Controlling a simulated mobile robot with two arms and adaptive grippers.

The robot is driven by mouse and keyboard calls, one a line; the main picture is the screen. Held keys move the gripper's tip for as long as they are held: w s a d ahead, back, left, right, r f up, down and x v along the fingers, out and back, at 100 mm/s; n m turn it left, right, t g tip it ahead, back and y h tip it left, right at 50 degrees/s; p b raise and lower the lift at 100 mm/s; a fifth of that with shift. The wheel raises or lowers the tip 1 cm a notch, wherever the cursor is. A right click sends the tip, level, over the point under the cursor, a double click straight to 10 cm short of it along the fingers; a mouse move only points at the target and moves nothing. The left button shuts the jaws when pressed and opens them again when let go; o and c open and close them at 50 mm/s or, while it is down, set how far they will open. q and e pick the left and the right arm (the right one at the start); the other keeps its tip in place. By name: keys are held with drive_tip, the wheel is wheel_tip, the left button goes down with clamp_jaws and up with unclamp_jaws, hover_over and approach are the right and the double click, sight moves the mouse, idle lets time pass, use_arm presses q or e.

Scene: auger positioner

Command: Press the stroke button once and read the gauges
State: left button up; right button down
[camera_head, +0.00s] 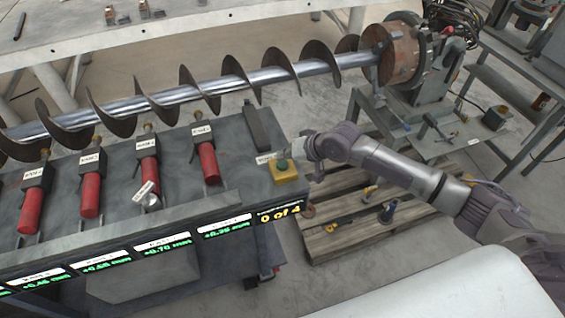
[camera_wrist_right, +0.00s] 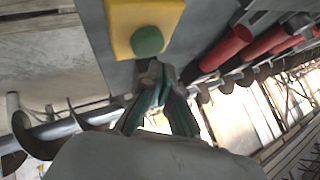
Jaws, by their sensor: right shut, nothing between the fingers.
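The green stroke button (camera_head: 283,165) sits on a yellow box (camera_head: 287,177) at the right end of the grey bench. In the right wrist view the button (camera_wrist_right: 147,41) and yellow box (camera_wrist_right: 172,14) are close above the fingertips. My right gripper (camera_head: 301,151) is shut and empty beside the button; in the right wrist view its fingertips (camera_wrist_right: 154,76) are close to the button, and I cannot tell whether they touch. The gauge displays (camera_head: 167,246) glow green along the bench front, each with a small mm reading. A yellow readout (camera_head: 280,214) says "0 of 4". My left gripper is out of view.
A steel auger (camera_head: 210,88) runs above the bench to a rusty flange (camera_head: 398,54). A wooden pallet (camera_head: 345,236) with tools is on the floor at right.

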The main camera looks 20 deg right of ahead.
sight(285, 164)
drive_tip(key=shift+f, duration=0.15)
idle(0.7)
drive_tip(key=shift+f, duration=0.3)
drive_tip(key=shift+f, duration=0.55)
idle(0.6)
drive_tip(key=shift+r+p, duration=0.9)
drive_tip(key=shift+r, duration=0.1)
wheel_tip(285, 164, up, 5)
drive_tip(key=p, duration=0.5)
